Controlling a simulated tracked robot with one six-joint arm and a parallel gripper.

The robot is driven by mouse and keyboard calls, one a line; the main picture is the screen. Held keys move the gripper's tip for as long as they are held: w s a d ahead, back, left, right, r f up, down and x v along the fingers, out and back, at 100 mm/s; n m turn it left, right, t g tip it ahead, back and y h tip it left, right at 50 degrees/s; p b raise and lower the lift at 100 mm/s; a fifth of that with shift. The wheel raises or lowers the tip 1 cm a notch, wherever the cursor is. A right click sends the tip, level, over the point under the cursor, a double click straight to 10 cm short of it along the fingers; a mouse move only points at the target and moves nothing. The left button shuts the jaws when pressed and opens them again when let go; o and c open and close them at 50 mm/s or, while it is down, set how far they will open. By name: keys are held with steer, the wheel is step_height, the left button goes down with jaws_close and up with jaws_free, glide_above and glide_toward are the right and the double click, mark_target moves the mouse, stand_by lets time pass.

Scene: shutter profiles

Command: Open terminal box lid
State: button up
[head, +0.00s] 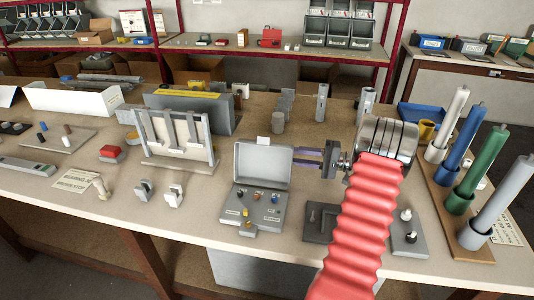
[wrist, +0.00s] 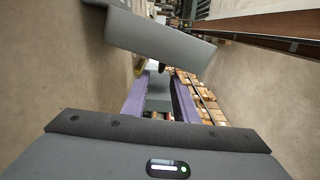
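The grey terminal box (head: 257,205) sits on the bench in the head view, with coloured terminals showing on its face. Its lid (head: 262,163) stands raised, roughly upright at the back. In the wrist view a grey panel, apparently the lid (wrist: 160,38), crosses above the fingertips (wrist: 163,75). I cannot tell whether the fingers touch it. Nothing is clearly held between them.
A white upright frame (head: 175,138) stands left of the box. A wooden rack with coloured cylinders (head: 460,215) is at the right. Small grey blocks (head: 173,194) lie left of the box.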

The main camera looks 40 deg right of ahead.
mark_target(268, 153)
steer(key=x, duration=0.9)
steer(key=shift+w+a, duration=0.1)
steer(key=c, duration=0.6)
steer(key=shift+f, duration=0.1)
jaws_close()
